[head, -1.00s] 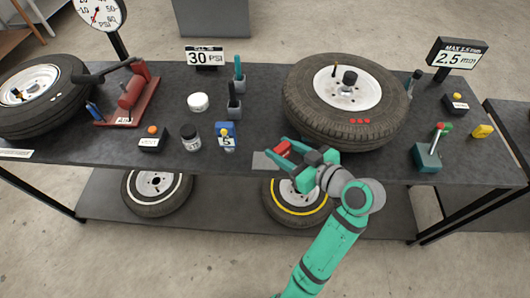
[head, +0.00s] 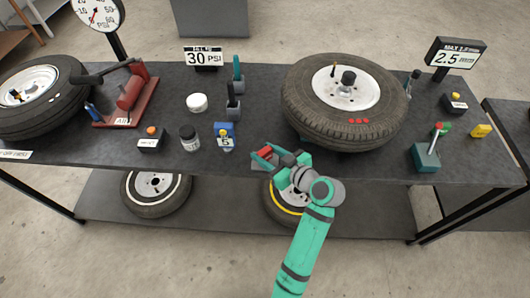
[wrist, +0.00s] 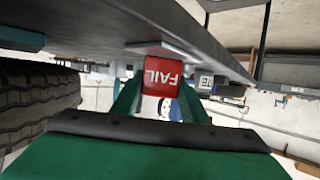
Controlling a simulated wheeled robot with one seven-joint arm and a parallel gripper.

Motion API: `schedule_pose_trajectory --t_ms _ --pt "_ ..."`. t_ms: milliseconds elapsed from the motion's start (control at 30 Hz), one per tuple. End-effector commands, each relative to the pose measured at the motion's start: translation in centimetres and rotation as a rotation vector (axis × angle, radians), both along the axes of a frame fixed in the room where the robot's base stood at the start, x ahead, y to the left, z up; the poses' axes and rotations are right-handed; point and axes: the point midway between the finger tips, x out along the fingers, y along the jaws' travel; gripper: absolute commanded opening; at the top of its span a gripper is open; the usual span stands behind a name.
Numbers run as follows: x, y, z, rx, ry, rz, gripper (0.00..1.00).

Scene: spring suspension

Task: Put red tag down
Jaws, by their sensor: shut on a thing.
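The red tag (head: 264,152) is held between the fingertips of my gripper (head: 268,156), low over the front edge of the dark bench. In the wrist view the tag (wrist: 162,73) shows white "FAIL" lettering, upside down, between the green fingers (wrist: 158,98). The bench surface is very near the tag there; I cannot tell whether they touch. A flat grey plate (head: 257,166) at the bench's front edge shows only in part under my gripper.
A large wheel (head: 345,122) lies behind to the right. A green box with a lever (head: 426,158) is farther right. Bench between them is clear.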

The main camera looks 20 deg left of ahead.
Motion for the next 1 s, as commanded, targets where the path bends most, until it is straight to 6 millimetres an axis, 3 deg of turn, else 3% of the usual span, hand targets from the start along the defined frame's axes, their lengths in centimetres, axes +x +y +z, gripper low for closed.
schedule_pose_trajectory --t_ms 300,333,400,767,1000 --pt "0.0 0.0 -0.3 0.000 0.000 0.001 0.19" --pt "0.0 0.0 -0.3 0.001 0.000 0.001 0.45" --pt "0.0 0.0 -0.2 0.000 0.000 0.001 0.59" --pt "0.0 0.0 0.2 0.000 -0.002 0.001 0.59" --pt "-1.5 -2.9 1.3 0.000 -0.001 -0.003 0.59"
